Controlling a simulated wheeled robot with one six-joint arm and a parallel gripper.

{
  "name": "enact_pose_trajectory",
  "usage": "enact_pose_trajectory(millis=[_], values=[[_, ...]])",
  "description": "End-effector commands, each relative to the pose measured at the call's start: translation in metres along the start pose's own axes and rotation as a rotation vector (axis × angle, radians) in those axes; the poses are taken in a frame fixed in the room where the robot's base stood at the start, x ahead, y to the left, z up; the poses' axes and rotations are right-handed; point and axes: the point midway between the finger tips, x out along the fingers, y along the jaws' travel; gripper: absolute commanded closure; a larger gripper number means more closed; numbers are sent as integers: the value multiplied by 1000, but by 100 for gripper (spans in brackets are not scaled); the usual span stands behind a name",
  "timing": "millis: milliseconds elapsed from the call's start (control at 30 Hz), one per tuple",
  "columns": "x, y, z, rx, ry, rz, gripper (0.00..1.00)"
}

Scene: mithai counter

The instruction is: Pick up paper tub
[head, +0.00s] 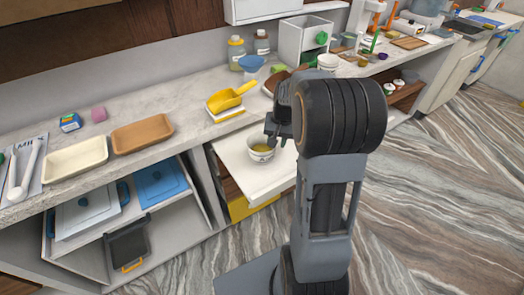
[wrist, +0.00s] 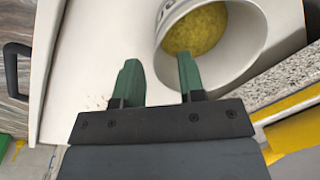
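The paper tub (head: 261,156) is a small white cup with yellow contents. My gripper (head: 277,128) is just above the tub's near right side in the head view. In the wrist view my gripper (wrist: 158,66) is open with two green fingers and nothing held. The right finger overlaps the tub's rim and the left finger is outside it. I cannot tell whether they touch.
The stone counter (head: 190,112) lies behind and above the drawer. The drawer floor left of the tub is clear.

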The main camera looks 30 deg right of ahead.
Motion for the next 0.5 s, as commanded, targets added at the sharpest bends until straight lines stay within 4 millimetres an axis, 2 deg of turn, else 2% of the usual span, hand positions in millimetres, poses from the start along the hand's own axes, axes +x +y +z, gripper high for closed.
enact_pose_trajectory(millis=[200, 500], values=[[29, 1, 0, 0, -4, 0, 64], [36, 1, 0, 0, -1, 0, 64]])
